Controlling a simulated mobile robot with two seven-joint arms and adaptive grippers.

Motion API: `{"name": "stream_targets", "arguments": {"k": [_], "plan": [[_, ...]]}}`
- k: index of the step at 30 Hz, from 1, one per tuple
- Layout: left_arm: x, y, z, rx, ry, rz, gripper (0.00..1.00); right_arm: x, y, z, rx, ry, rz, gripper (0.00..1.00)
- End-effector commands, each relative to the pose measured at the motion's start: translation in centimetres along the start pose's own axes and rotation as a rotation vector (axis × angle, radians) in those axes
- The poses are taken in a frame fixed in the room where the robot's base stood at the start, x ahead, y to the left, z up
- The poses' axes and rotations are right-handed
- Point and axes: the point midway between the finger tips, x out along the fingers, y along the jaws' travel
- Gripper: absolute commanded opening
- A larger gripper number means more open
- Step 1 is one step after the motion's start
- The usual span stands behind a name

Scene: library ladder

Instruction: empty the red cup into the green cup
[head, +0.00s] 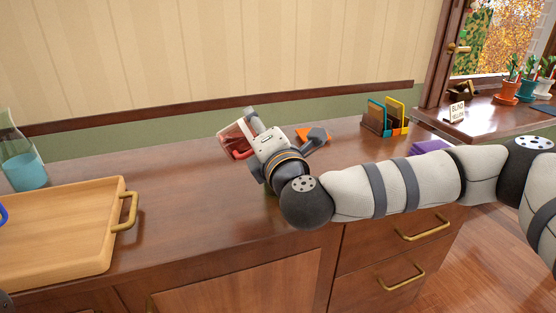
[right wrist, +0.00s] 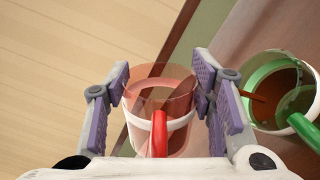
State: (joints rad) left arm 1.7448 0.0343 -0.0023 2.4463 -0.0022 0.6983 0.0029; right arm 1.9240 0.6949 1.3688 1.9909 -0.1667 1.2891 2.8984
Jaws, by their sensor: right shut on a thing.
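The red cup (right wrist: 142,130) is see-through, with a white band and a red handle. My right gripper (right wrist: 163,80) is shut on it, with a purple-padded finger on each side. In the head view the red cup (head: 231,138) is held tilted above the counter. The green cup (right wrist: 252,112) stands to the right in the right wrist view, with a green handle and brown-orange contents. A thin orange-brown streak (right wrist: 254,96) shows at its left rim, beside the right finger. In the head view my gripper and wrist hide most of the green cup.
A wooden tray (head: 75,207) with brass handles lies at the left of the counter (head: 190,190). A bottle of blue liquid (head: 24,172) stands behind it. An orange object (head: 313,134) and a wooden organiser (head: 376,124) are beyond my gripper. Counter between tray and gripper is clear.

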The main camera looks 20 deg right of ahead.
Motion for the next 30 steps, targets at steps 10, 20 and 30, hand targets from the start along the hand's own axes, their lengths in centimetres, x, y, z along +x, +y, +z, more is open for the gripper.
{"name": "stream_targets", "arguments": {"k": [10, 20, 30], "plan": [[0.0, 0.0, 0.0, 0.000, 0.001, 0.000, 0.40, -0.6, -0.2, 0.0, 0.025, -0.001, 0.001, 0.17], [-0.1, 0.0, 0.0, 0.000, 0.001, 0.000, 0.40, -1.2, -0.4, 0.0, 0.049, -0.001, 0.002, 0.17], [-0.1, 0.0, 0.0, 0.000, 0.001, 0.000, 0.40, -1.8, -0.6, -0.1, 0.073, -0.001, 0.001, 0.17]]}}
